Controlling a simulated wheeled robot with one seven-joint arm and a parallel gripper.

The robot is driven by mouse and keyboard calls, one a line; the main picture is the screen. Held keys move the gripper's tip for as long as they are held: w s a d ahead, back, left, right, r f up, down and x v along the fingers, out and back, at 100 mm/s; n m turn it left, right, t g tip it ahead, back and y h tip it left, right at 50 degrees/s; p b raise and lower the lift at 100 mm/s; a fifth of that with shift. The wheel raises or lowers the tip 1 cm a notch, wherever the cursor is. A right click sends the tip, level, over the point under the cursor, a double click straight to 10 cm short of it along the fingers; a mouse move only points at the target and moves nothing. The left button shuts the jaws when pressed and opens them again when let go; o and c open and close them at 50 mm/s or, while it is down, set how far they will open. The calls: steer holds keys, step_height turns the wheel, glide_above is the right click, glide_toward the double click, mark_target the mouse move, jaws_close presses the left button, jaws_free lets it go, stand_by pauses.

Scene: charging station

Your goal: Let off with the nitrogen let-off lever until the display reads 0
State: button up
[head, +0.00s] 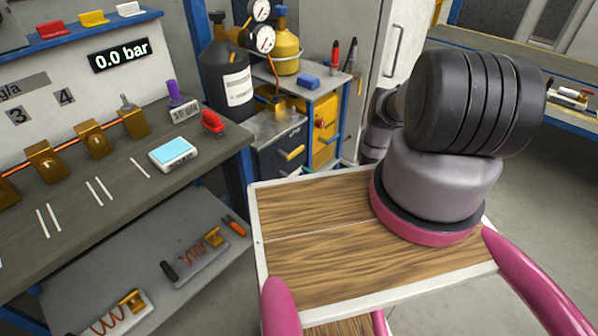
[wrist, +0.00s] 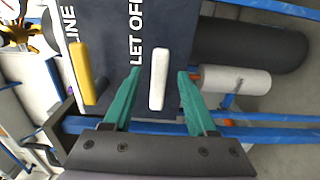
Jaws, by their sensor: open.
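The nitrogen let-off lever (wrist: 158,80) is a white bar in the wrist view, on a dark panel (wrist: 113,55) next to the lettering "LET OFF". My gripper (wrist: 160,73) has teal fingers that are open, one on each side of the lever in the picture. Gaps show on both sides, and I cannot tell how deep the lever lies between the fingers. A yellow lever (wrist: 88,73) stands left of it by the lettering "LINE". The display (head: 121,54) in the head view reads 0.0 bar. My gripper and the let-off panel are not identifiable in the head view.
A dark cylinder (wrist: 250,46) and a pale cylinder (wrist: 237,80) lie right of the gripper in the wrist view. Blue rails (wrist: 270,133) run below them. In the head view, a workbench (head: 110,190) stands left, and gas bottles with gauges (head: 262,39) stand at the back.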

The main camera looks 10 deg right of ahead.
mark_target(301, 172)
steer(key=shift+x, duration=2.2)
jaws_close()
